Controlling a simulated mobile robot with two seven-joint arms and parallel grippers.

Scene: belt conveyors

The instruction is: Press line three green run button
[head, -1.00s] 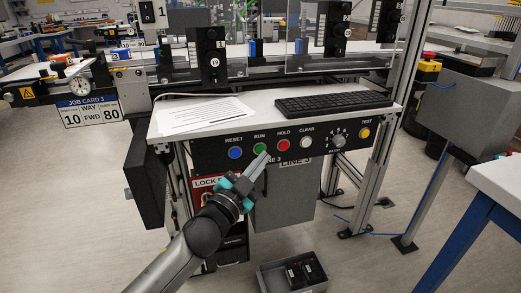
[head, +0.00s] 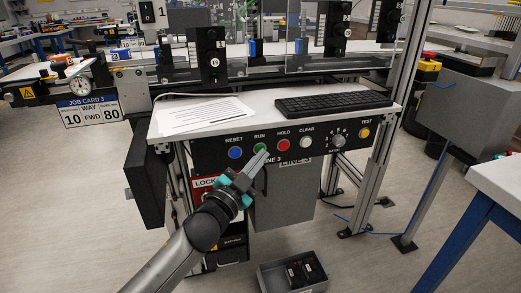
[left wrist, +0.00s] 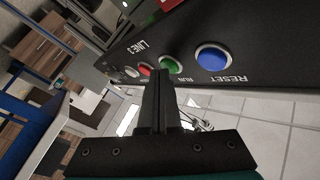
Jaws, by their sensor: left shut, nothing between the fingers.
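The green RUN button (head: 259,148) is on the black LINE 3 panel (head: 195,160), between the blue RESET button (head: 235,153) and the red HOLD button (head: 283,145). My left gripper (head: 264,155) is shut and empty, with its tips just below and in front of the green button in the head view. In the left wrist view the green button (left wrist: 170,66) shows just past the shut fingertips (left wrist: 157,72), slightly to their right. I cannot tell whether the tips touch it. My right gripper is not in view.
A keyboard (head: 332,102) and papers (head: 203,115) lie on the shelf above. A grey bin (head: 290,285) stands on the floor.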

